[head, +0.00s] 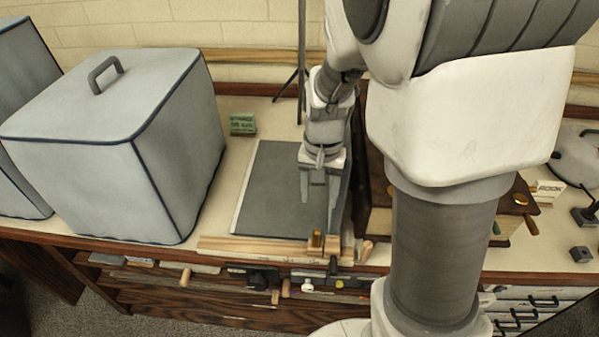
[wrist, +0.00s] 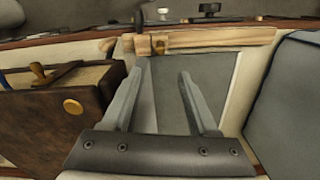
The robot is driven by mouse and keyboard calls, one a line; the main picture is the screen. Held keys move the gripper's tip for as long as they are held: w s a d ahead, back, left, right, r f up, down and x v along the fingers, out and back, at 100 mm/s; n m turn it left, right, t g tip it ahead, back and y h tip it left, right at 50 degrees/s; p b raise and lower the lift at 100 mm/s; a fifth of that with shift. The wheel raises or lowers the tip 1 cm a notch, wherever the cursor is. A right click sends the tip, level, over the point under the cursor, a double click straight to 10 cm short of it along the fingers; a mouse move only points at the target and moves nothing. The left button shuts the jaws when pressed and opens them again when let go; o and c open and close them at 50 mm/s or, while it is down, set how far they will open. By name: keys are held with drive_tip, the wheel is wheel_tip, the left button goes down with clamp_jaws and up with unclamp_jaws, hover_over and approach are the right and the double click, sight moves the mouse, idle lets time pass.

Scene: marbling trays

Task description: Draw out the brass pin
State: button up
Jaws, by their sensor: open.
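The brass pin (head: 316,238) stands upright at the wooden strip along the front edge of a grey tray or board (head: 268,195). In the wrist view the pin (wrist: 160,47) shows small beyond the fingertips, near the middle. My gripper (head: 319,196) is over the right part of the grey board, behind the pin and apart from it. In the wrist view its fingers (wrist: 160,76) are spread with nothing between them. The pin's lower end is hidden in or behind the wood.
A large grey covered box (head: 110,145) stands left of the board. A brown wooden box with brass discs (wrist: 60,110) lies close beside the gripper on the other side. A small green box (head: 242,124) sits behind the board. Wooden handles (head: 365,250) stick up near the front edge.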

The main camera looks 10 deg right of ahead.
sight(317, 230)
wheel_tip(317, 230, down, 14)
drive_tip(key=b, duration=0.3)
drive_tip(key=shift+f, duration=0.15)
clamp_jaws()
idle(0.5)
idle(1.4)
